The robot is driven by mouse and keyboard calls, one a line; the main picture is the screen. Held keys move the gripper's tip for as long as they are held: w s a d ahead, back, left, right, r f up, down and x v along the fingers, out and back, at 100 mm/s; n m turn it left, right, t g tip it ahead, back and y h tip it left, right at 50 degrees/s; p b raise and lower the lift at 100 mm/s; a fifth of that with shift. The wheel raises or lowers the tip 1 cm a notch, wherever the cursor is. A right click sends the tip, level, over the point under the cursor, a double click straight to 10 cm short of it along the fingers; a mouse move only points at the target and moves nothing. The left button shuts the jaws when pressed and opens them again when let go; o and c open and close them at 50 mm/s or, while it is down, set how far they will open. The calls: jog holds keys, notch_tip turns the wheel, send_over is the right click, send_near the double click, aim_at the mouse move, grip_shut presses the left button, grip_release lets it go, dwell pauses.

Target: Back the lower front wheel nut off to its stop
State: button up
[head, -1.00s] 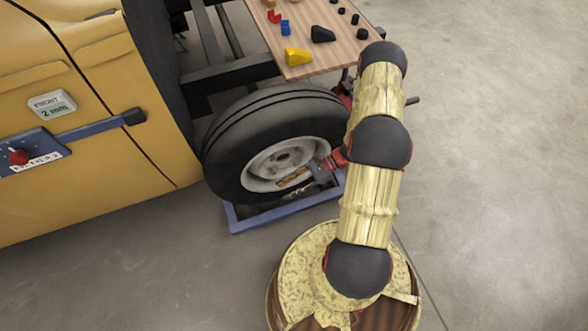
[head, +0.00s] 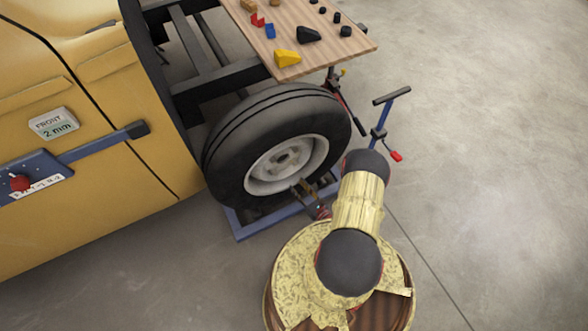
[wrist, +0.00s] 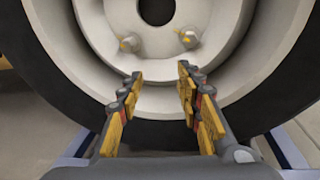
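The truck wheel (head: 237,150) has a black tyre and a pale rim. Two wheel nuts on studs show in the wrist view, a left nut (wrist: 130,43) and a right nut (wrist: 189,38), both with yellow marks. I cannot tell which is the lower front one. My gripper (wrist: 160,71) is open and empty, its two yellow-and-grey fingers pointing at the lower rim. The fingertips sit below the nuts in the picture and between them sideways, apart from both. In the head view my gripper (head: 302,188) is at the wheel's lower right; the nuts are too small to tell there.
A blue frame (head: 243,232) lies under the wheel. A wooden table (head: 330,55) with small coloured blocks stands behind it. A blue stand (head: 381,124) with a red handle is right of the wheel. The yellow truck body (head: 85,185) is left. Open floor lies right.

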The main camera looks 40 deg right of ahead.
aim_at(296, 163)
jog(key=w+d+r+h+b, duration=0.1)
jog(key=w+d+r+h, duration=0.1)
jog(key=w+d, duration=0.4)
jog(key=shift+w+m+h+b, duration=0.4)
jog(key=shift+w+h, duration=0.1)
jog(key=shift+w, duration=0.25)
jog(key=c, duration=0.3)
grip_shut()
